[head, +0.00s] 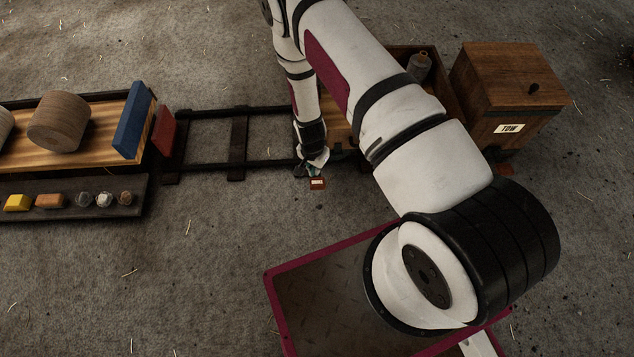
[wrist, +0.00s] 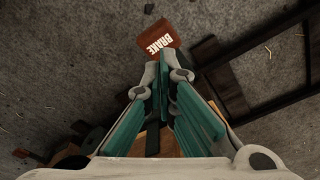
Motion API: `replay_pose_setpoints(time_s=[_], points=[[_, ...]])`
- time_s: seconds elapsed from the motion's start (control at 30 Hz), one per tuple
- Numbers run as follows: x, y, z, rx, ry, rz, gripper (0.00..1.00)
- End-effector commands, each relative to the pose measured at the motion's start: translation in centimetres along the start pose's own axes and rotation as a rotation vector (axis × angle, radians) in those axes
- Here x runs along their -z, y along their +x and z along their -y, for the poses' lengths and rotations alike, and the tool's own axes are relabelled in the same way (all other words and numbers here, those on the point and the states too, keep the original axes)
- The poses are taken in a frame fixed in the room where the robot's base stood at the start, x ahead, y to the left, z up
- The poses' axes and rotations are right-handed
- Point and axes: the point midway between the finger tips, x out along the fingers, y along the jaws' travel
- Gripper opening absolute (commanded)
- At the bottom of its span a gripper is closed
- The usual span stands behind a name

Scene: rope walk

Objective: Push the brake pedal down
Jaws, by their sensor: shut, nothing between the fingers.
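The brake pedal is a small red-brown plate with white BRAKE lettering. In the wrist view the brake pedal (wrist: 160,39) lies just beyond my fingertips. In the head view the brake pedal (head: 317,184) is small, just below my gripper, by the track's near rail. My gripper (head: 313,170) points down at it, shut and empty. In the wrist view my gripper (wrist: 162,66) has its fingertips together close to the pedal's near edge. I cannot tell whether they touch it. The pedal's mount is mostly hidden.
Dark rails (head: 238,140) run left from my gripper to a wooden bed (head: 100,150) with a blue block (head: 134,121). Behind my arm stands a wooden box marked TOW (head: 520,85). A shelf (head: 75,190) holds several small items. Open floor lies in front of the rails.

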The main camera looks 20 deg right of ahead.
Motion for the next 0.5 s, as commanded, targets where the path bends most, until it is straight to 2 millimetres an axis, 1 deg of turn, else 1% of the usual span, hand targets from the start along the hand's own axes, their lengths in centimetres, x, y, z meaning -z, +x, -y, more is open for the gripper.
replay_pose_setpoints(time_s=[0.03, 0.1, 0.5], points=[[-0.1, 0.46, -0.12, -0.001, 0.003, 0.0, 0.0], [-0.15, 0.67, -0.2, -0.002, 0.005, -0.001, 0.0], [-0.16, 0.8, -0.22, -0.002, 0.004, -0.001, 0.0]])
